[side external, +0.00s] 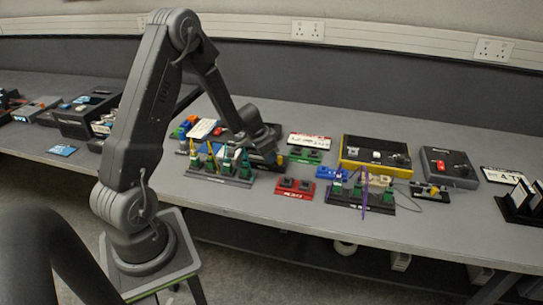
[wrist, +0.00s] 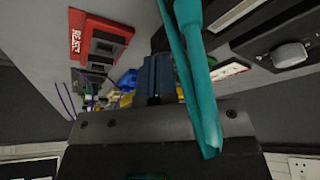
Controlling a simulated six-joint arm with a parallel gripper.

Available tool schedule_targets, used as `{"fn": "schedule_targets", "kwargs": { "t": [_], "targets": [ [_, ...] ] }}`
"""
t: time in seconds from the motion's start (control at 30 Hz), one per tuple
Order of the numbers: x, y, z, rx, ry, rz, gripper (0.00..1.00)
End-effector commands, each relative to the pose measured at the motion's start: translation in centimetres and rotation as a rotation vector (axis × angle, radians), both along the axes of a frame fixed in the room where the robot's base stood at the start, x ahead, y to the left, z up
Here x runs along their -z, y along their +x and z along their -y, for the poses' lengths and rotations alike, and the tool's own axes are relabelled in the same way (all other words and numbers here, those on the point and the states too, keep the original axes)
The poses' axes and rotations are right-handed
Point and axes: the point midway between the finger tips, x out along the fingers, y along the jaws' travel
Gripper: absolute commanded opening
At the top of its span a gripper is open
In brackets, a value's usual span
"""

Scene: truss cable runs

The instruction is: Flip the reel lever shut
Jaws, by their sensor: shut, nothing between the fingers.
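My gripper (side external: 279,158) is low over the bench, at a dark unit behind the left rack, in the side external view. In the wrist view my gripper's dark blue fingers (wrist: 160,78) are together with nothing between them. A thick teal rod-like part (wrist: 195,70) crosses the wrist view close to the camera, beside the fingers; I cannot tell whether it touches them. I cannot make out the reel lever for sure in either view; my gripper and arm cover part of the dark unit.
A red reject tray (side external: 295,188) lies right of my gripper. A black rack (side external: 218,176) with green parts stands in front. Further right are a yellow-edged box (side external: 375,153), another rack with a purple cable (side external: 365,190), and a grey box (side external: 449,167). The bench's front strip is mostly clear.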

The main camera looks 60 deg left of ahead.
Motion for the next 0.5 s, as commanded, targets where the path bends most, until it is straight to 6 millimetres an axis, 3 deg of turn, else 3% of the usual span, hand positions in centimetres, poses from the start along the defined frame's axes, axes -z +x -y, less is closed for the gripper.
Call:
{"fn": "schedule_targets", "kwargs": {
  "t": [0.5],
  "targets": [
    [0.01,0.68,0.05,0.000,0.000,-0.001,0.00]
  ]
}}
